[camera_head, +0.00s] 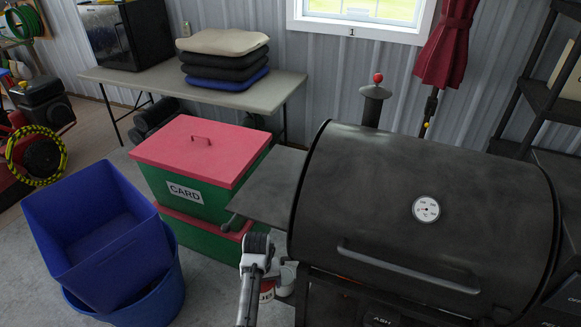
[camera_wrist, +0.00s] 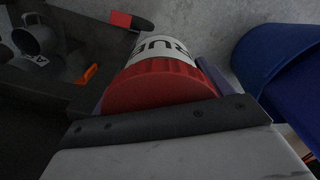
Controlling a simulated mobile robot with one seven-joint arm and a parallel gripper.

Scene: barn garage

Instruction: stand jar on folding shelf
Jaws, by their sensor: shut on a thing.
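The jar (camera_wrist: 165,84) has a red ribbed lid and a white body with black letters, partly reading "RU". In the wrist view my gripper (camera_wrist: 155,100) is shut around it, with the lid toward the camera. In the head view a small part of the red-and-white jar (camera_head: 267,288) shows low beside the grill, below my wrist. My fingers are mostly hidden there. The folding shelf (camera_head: 268,186) is the flat grey panel on the grill's left side, raised level and bare. The jar is below and nearer than this shelf.
The black grill (camera_head: 430,200) stands closed at the right. Green boxes with red lids (camera_head: 200,150) stand left of the shelf, and blue bins (camera_head: 100,235) at lower left.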

